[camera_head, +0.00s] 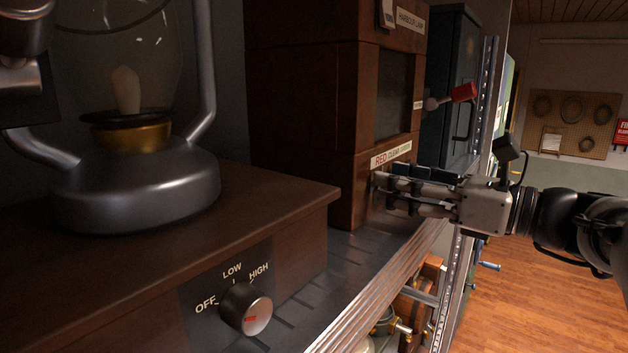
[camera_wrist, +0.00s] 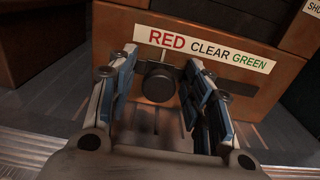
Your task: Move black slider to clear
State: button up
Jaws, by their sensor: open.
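The black slider knob (camera_wrist: 158,84) is a round dark knob on the brown wooden box, just below the label strip (camera_wrist: 205,48) reading RED, CLEAR, GREEN. A thin pointer above the knob sits at the left part of the strip, under RED. In the wrist view my gripper (camera_wrist: 160,76) is open, with a finger on each side of the knob. I cannot tell whether either finger touches it. In the head view my gripper (camera_head: 380,190) is at the front of the box (camera_head: 342,198), under the label, and hides the knob.
A lantern (camera_head: 135,190) stands on a wooden base with an OFF, LOW, HIGH dial (camera_head: 246,309) at left. The metal shelf edge (camera_head: 375,285) runs below.

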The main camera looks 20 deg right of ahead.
jog(key=shift+a, duration=0.1)
grip_shut()
dwell(0.6)
